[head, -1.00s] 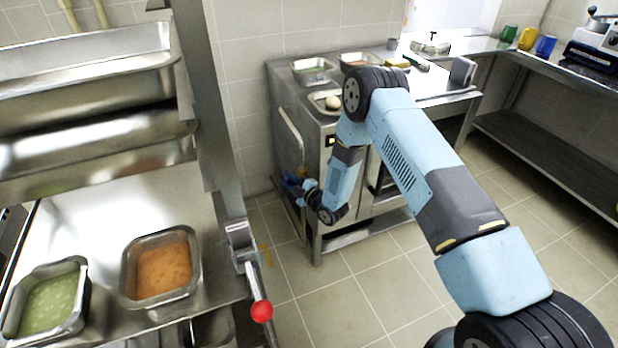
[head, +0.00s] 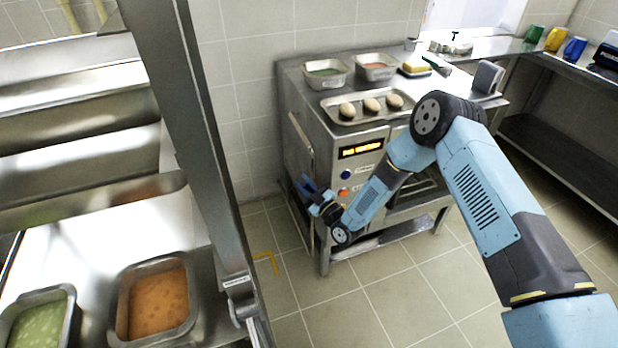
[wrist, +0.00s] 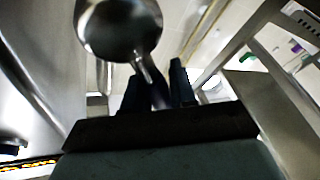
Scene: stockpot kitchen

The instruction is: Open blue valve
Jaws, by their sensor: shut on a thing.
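The oven-like steel unit (head: 330,130) stands in the middle of the head view, with its left side partly turned to me. A metal stem runs from between the fingers to a round shiny metal part (wrist: 118,27). The fingers hide most of the handle, so I cannot tell how far it is turned.
A steel post (head: 205,130) and a counter with soup pans (head: 158,300) stand at the left. Tiled floor is open in front.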

